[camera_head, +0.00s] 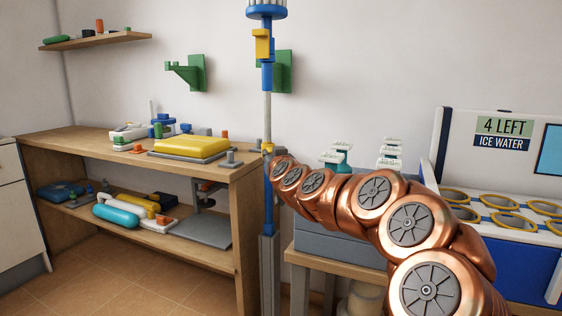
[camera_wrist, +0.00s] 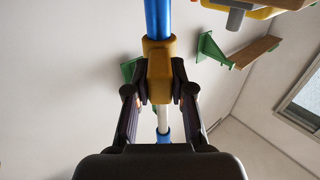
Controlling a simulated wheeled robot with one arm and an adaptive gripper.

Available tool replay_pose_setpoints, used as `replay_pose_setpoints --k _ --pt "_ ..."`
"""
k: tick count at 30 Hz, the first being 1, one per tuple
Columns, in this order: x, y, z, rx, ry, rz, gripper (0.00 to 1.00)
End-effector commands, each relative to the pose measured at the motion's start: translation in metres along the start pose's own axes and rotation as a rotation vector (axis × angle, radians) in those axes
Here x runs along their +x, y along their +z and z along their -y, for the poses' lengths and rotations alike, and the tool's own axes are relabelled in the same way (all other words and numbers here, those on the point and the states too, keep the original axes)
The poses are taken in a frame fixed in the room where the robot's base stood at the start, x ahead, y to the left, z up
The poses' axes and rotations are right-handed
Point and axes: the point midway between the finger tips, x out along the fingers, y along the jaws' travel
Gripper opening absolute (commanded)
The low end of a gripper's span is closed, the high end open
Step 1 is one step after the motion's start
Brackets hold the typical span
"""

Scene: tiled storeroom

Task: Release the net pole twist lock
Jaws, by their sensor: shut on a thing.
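The net pole (camera_head: 267,112) stands upright, with blue sections above and below a pale middle rod. A yellow twist-lock collar (camera_head: 268,148) sits at the top of the lower blue section; it also shows in the wrist view (camera_wrist: 159,78). My gripper (camera_wrist: 160,92) is shut on this collar, one dark finger on each side. In the head view my copper arm reaches to the pole from the right, and the gripper is largely hidden there. A second yellow part (camera_head: 262,43) sits on the upper blue section, well above my gripper.
A wooden workbench (camera_head: 120,140) with a yellow case (camera_head: 191,147) stands left of the pole. Green brackets (camera_head: 186,72) are on the wall behind. At right are a low table (camera_head: 340,264) and an ice water stand (camera_head: 490,165) with yellow-rimmed holes.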

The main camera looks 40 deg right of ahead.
Motion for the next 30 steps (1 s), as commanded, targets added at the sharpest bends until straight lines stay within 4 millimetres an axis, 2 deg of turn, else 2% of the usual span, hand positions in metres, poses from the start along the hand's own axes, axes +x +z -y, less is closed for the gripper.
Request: replay_pose_setpoints --k 14,15,22,30 --pt "0.0005 -0.0001 0.0041 -0.001 -0.017 0.001 0.00" --pt "0.0004 -0.0002 0.0035 -0.001 -0.016 0.000 0.23" --pt "0.0003 -0.0003 0.0032 -0.001 -0.015 0.000 0.47" --pt "0.0002 -0.0002 0.0030 -0.001 -0.014 0.000 0.48"
